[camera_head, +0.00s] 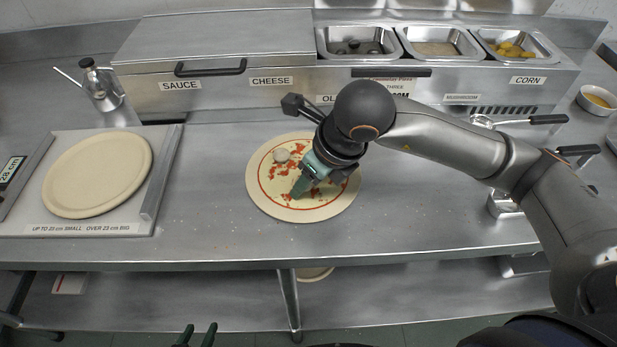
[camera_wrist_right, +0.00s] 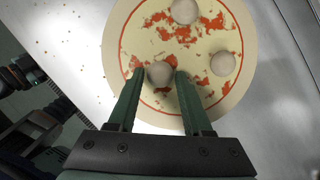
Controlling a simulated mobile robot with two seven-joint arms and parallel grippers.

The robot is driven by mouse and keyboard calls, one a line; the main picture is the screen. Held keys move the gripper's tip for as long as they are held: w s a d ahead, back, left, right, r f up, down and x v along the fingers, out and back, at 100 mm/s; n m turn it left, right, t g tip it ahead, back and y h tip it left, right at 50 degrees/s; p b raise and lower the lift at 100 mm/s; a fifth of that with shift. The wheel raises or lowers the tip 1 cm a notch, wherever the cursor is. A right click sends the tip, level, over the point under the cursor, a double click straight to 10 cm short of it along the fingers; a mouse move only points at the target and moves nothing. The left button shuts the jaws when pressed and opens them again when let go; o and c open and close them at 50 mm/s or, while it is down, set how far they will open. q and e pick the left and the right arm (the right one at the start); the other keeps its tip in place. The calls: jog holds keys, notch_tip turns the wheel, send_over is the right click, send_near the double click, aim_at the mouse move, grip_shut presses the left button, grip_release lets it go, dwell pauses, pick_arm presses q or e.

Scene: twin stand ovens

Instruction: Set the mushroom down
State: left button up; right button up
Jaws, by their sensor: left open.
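The pizza (camera_head: 262,197) lies on the counter, with a pale base and patches of red sauce; it also shows in the right wrist view (camera_wrist_right: 240,95). My right gripper (camera_head: 302,187) is over it, pointing down. In the right wrist view the mushroom (camera_wrist_right: 160,73) lies on the pizza between the tips of my right gripper (camera_wrist_right: 158,74), with narrow gaps at its sides. Two other mushroom pieces, one at the top (camera_wrist_right: 185,11) and one at the right (camera_wrist_right: 223,63), lie on the pizza apart from it. My left gripper (camera_head: 197,336) is open and empty at the bottom edge.
A topping station with a mushroom label (camera_head: 461,97), a sauce and cheese lid (camera_head: 215,45) and open bins stands behind. A round dough base (camera_head: 98,174) lies on a board at the left. The counter (camera_head: 205,215) between board and pizza is free.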

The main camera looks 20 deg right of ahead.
jog(key=shift+o, duration=1.2)
jog(key=shift+r, duration=0.1)
jog(key=shift+r+p, duration=0.25)
jog(key=shift+p, duration=0.15)
jog(key=v, duration=1.1)
jog(key=shift+s+d+r+p, duration=0.15)
jog(key=shift+s+r+p, duration=0.05)
jog(key=shift+r+p, duration=0.1)
